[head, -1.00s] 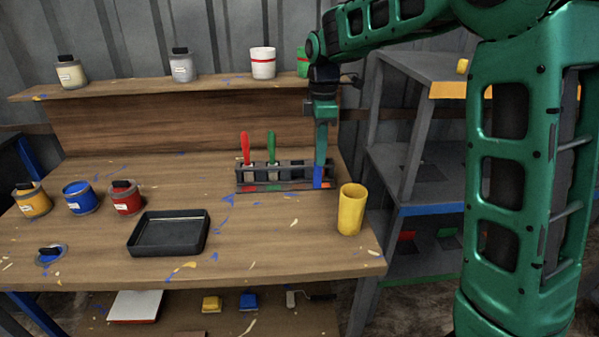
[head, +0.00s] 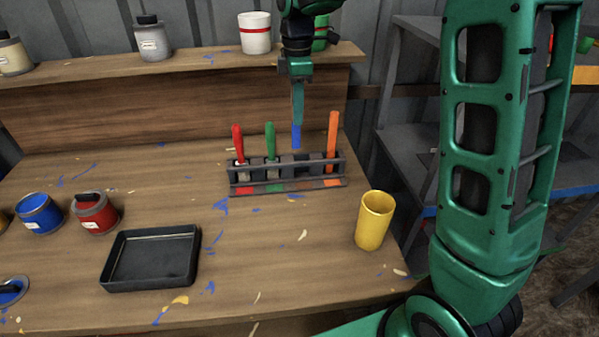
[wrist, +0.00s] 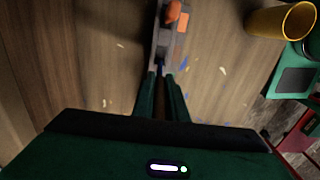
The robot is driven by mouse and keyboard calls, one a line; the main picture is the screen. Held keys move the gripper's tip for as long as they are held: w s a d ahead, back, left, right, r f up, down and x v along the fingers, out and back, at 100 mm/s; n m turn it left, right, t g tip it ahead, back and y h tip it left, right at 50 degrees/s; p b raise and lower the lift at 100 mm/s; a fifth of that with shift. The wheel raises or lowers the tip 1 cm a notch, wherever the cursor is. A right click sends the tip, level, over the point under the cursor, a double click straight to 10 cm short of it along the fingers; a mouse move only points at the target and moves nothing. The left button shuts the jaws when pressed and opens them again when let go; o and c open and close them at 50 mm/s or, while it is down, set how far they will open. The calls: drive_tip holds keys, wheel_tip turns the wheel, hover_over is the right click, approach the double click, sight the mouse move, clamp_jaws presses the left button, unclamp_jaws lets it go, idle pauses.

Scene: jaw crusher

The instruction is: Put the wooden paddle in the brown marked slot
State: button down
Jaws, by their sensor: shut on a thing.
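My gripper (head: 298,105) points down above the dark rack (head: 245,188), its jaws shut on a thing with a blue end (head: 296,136). The blue end hangs just above or behind the rack's right-middle slots; I cannot tell whether it touches. I see no wooden surface on it, so I cannot tell whether it is the wooden paddle. The rack's front strip has red, green, brown (head: 318,184) and orange marks. Red (head: 237,140), green (head: 270,140) and orange (head: 333,135) handles stand in it. In the wrist view the gripper (wrist: 160,78) has the orange handle (wrist: 173,15) ahead.
A yellow cup (head: 374,222) stands right of the rack, and a black tray (head: 150,258) lies in front left. Red (head: 96,214) and blue (head: 40,214) paint cans are at left. A white pot (head: 255,33) stands on the shelf above.

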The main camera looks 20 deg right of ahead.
wheel_tip(320, 180, down, 10)
drive_tip(key=d, duration=0.1)
drive_tip(key=shift+d, duration=0.3)
idle(0.5)
drive_tip(key=c, duration=1.8)
unclamp_jaws()
drive_tip(key=shift+f, duration=0.1)
drive_tip(key=shift+o, duration=0.2)
wheel_tip(320, 180, up, 12)
